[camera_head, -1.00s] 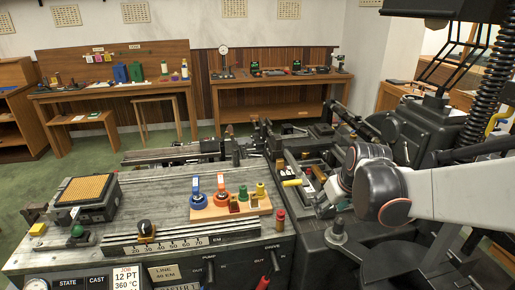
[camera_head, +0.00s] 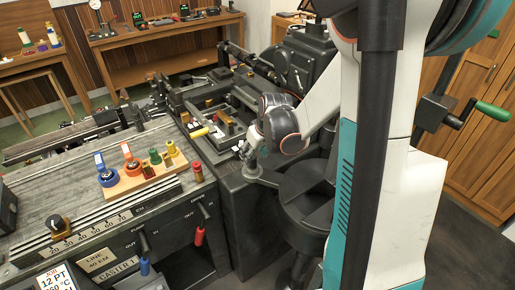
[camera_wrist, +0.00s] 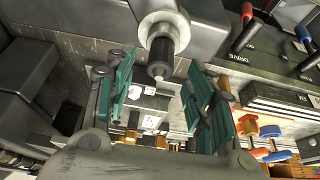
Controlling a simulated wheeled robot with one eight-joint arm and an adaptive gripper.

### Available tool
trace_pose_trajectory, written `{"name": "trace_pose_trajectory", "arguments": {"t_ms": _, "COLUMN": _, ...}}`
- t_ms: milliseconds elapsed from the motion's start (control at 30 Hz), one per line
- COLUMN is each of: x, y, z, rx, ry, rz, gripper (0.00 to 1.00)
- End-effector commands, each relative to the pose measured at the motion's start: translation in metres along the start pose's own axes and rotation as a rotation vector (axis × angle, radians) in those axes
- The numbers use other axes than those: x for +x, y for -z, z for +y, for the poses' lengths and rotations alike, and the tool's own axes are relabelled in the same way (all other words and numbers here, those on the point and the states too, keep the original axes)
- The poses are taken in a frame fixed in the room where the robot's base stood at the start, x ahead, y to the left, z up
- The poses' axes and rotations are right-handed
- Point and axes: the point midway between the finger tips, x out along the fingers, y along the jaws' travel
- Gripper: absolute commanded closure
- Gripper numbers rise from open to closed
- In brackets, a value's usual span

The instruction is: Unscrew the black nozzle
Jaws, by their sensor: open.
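The black nozzle (camera_wrist: 162,47) is a short dark cylinder below a pale round collar (camera_wrist: 163,27) at the top middle of the wrist view, with a lighter tip. My gripper (camera_wrist: 160,72) is open, with a teal finger on either side of the nozzle in that picture. A gap shows between each finger and the nozzle, and I cannot tell how far apart they are in depth. In the head view, my gripper (camera_head: 247,153) is small beside the dark machine, and I cannot make out the nozzle there.
The dark machine bed (camera_head: 225,120) stands under and behind my arm. A grey workbench (camera_head: 60,190) at left bears a wooden board (camera_head: 145,181) with colored rings and pegs. A crank with a green handle (camera_head: 492,111) juts out at right. Wooden cabinets (camera_head: 475,160) stand behind it.

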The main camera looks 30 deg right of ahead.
Motion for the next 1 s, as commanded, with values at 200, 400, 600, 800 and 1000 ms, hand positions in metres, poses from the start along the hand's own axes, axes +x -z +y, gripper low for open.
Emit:
{"name": "trace_pose_trajectory", "arguments": {"t_ms": 200, "x": 0.03, "y": 0.0, "z": 0.0, "rx": -0.001, "ry": 0.0, "rz": 0.0, "gripper": 0.51}}
{"name": "trace_pose_trajectory", "arguments": {"t_ms": 400, "x": 0.039, "y": 0.0, "z": 0.0, "rx": -0.001, "ry": 0.0, "rz": 0.0, "gripper": 0.51}}
{"name": "trace_pose_trajectory", "arguments": {"t_ms": 600, "x": 0.039, "y": 0.0, "z": 0.0, "rx": 0.0, "ry": 0.0, "rz": 0.0, "gripper": 0.51}}
{"name": "trace_pose_trajectory", "arguments": {"t_ms": 800, "x": 0.039, "y": 0.0, "z": 0.0, "rx": 0.0, "ry": 0.0, "rz": 0.0, "gripper": 0.8}}
{"name": "trace_pose_trajectory", "arguments": {"t_ms": 1000, "x": 0.039, "y": 0.0, "z": 0.0, "rx": 0.0, "ry": 0.0, "rz": 0.0, "gripper": 0.81}}
